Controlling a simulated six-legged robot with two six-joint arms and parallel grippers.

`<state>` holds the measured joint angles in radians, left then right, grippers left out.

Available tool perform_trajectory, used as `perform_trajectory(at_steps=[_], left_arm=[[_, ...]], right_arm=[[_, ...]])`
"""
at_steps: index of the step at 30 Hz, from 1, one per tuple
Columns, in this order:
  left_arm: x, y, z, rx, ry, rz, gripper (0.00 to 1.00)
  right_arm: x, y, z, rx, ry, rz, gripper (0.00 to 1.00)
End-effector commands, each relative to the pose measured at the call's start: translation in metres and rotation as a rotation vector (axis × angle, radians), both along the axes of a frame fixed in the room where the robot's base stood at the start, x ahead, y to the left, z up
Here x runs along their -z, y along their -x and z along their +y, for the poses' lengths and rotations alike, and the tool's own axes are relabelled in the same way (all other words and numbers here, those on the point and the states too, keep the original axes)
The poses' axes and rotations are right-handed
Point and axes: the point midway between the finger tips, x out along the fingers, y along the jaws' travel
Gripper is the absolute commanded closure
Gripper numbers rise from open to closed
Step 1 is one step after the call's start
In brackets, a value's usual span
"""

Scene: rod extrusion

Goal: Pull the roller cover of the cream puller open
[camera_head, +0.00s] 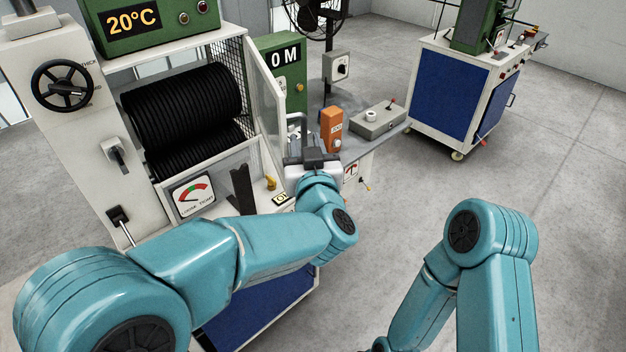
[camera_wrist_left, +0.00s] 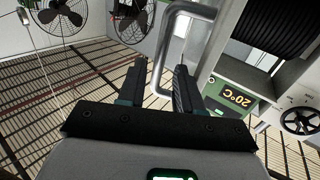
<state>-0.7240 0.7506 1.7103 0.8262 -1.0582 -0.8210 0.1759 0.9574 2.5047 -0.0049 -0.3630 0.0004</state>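The cream puller (camera_head: 91,140) stands at the left in the head view, its black ribbed rollers (camera_head: 185,105) exposed. Its roller cover (camera_head: 266,95), a clear panel in a cream frame, stands swung out at the right of the roller opening. My left gripper (camera_head: 312,150) is by the cover's lower outer edge. In the left wrist view its two dark fingers (camera_wrist_left: 160,72) are apart, with a bent grey metal handle (camera_wrist_left: 166,45) showing between them; I cannot tell whether they touch it. The rollers also show there (camera_wrist_left: 285,22). My right gripper is out of view.
An orange box (camera_head: 332,128) and a grey control box (camera_head: 377,122) sit on a bench right of my left gripper. A fan (camera_head: 318,18) stands behind. A blue-panelled cart (camera_head: 450,88) stands at the back right. The floor at right is clear.

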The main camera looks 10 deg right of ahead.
Motion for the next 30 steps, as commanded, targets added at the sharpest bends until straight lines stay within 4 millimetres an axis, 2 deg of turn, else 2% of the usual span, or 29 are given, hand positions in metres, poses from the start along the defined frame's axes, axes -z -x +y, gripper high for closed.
perform_trajectory(at_steps=[1, 6, 12, 18, 26, 27, 30], left_arm=[[0.003, 0.015, 0.000, 0.003, 0.001, -0.002, 0.65], [0.003, 0.062, 0.001, 0.004, 0.001, -0.002, 0.65], [0.001, 0.103, 0.004, 0.002, 0.001, -0.002, 0.65], [0.000, 0.121, 0.004, 0.000, 0.001, -0.002, 0.65], [0.000, 0.122, 0.005, -0.001, 0.001, -0.001, 0.65], [0.000, 0.122, 0.005, -0.001, 0.001, -0.001, 0.72], [0.008, 0.116, 0.008, 0.003, 0.009, 0.021, 1.00]], right_arm=[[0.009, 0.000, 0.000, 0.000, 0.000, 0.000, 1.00], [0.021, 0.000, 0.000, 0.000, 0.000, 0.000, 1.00], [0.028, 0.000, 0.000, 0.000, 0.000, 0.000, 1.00], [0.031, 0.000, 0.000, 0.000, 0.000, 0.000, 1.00], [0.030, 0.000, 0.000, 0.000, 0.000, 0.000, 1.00], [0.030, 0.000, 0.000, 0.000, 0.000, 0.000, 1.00], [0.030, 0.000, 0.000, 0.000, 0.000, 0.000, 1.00]])
